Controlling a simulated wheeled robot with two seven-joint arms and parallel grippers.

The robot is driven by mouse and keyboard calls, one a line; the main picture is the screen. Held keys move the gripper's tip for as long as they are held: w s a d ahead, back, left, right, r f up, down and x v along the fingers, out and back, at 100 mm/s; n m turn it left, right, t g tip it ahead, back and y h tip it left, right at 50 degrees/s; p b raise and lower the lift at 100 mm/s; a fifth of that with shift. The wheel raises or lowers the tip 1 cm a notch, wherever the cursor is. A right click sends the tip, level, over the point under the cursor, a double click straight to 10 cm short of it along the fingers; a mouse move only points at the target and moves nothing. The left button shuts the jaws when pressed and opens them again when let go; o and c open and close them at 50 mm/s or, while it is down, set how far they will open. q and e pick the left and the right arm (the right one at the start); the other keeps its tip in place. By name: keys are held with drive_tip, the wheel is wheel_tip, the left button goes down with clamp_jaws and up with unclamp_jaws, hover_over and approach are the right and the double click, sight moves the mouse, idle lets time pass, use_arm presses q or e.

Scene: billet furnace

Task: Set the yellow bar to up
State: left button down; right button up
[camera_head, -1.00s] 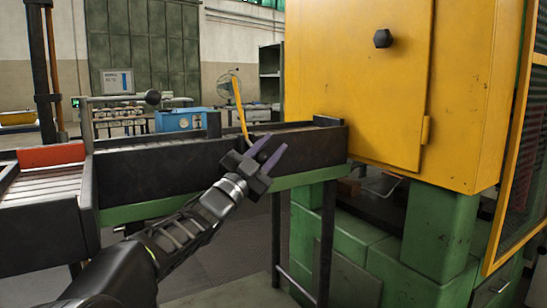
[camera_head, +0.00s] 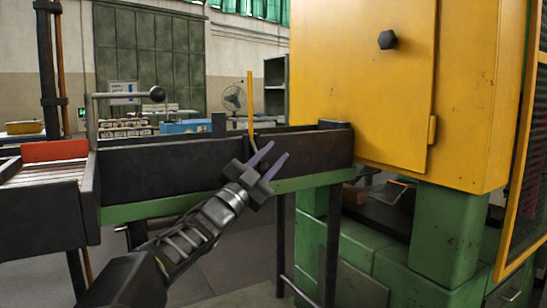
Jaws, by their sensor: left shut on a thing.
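The yellow bar (camera_head: 250,100) stands upright above the dark conveyor trough, left of the big yellow cabinet. Its lower end drops behind the trough's front side and my left gripper. My left gripper (camera_head: 270,158), with two purple fingers, reaches up from the lower left in front of the trough. It is shut on the lower part of the yellow bar, though the contact itself is hard to see. My right gripper is not in view.
The dark trough (camera_head: 150,172) runs across in front of me. A rod with a black ball knob (camera_head: 157,94) rises at its left. The yellow cabinet (camera_head: 365,75) on green supports closes off the right. A fan (camera_head: 233,97) stands behind.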

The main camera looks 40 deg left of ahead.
sight(262, 171)
use_arm(q)
drive_tip(key=shift+w+a+f, duration=0.2)
drive_tip(key=shift+f, duration=0.6)
drive_tip(key=c, duration=1.2)
unclamp_jaws()
drive_tip(key=shift+o, duration=0.5)
drive_tip(key=shift+s+r, duration=0.1)
drive_tip(key=shift+a, duration=0.1)
drive_tip(key=v, duration=0.4)
drive_tip(key=p+v, duration=0.1)
drive_tip(key=v, duration=0.2)
drive_tip(key=shift+s+r, duration=0.2)
drive_tip(key=shift+r, duration=0.05)
drive_tip(key=shift+s+d, duration=0.2)
drive_tip(key=shift+d, duration=0.2)
drive_tip(key=shift+d, duration=0.1)
